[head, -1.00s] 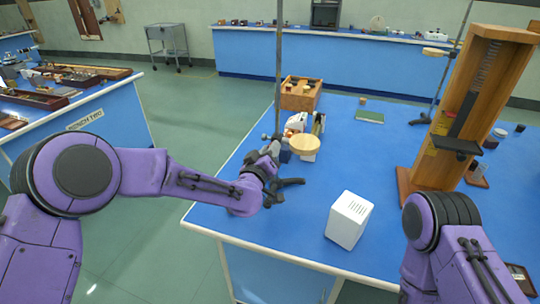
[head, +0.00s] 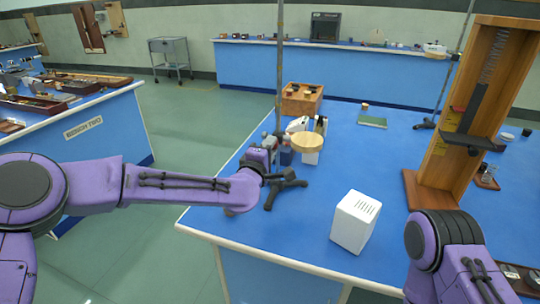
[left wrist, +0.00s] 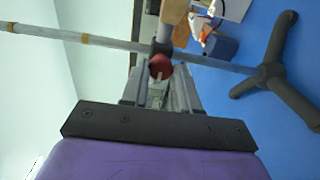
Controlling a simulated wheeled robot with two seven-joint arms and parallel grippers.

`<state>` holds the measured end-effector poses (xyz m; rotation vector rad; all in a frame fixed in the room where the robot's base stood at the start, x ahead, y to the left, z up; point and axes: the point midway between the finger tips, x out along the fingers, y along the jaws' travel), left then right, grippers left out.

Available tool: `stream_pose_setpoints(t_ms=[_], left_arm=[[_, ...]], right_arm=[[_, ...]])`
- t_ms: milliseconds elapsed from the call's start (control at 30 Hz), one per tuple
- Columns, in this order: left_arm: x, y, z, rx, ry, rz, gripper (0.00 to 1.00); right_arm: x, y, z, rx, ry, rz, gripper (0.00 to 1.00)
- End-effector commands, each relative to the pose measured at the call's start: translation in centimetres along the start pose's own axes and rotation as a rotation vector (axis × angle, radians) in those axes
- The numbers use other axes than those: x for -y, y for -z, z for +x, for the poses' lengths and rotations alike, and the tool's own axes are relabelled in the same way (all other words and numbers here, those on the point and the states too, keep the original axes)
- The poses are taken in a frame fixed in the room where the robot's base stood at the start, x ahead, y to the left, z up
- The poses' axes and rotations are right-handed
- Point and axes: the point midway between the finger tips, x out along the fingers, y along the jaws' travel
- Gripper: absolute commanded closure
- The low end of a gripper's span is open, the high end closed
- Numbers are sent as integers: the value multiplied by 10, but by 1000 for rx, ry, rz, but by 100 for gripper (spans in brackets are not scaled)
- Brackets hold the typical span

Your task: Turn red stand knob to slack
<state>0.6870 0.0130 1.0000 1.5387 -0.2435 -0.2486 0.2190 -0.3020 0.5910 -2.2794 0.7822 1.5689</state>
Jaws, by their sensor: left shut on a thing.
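The stand is a tall thin rod (head: 280,70) rising from a dark footed base (head: 288,185) near the left edge of the blue bench. In the left wrist view the rod (left wrist: 105,42) runs across the picture and the dark base (left wrist: 270,75) is at right. The red knob (left wrist: 160,66) sits on the dark clamp at the rod, between my left fingers. My left gripper (left wrist: 160,88) is shut on the knob. In the head view my left gripper (head: 273,148) is at the rod, and the knob is hidden. My right gripper is out of view.
A round wooden disc (head: 307,141) is just right of the rod. A white box (head: 354,221) stands at the bench front, and a tall wooden scale stand (head: 467,110) at right. A wooden box (head: 301,98) and green book (head: 372,121) lie behind.

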Motion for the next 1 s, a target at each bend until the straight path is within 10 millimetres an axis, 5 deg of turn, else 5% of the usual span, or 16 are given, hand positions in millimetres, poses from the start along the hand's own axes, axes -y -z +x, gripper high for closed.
stream_pose_setpoints(t_ms=[400, 1000], left_arm=[[3, 0, 0, 0, 0, -281, 100], [1, 0, 0, 0, 0, -370, 100]], right_arm=[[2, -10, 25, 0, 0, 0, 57], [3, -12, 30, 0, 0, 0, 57]])
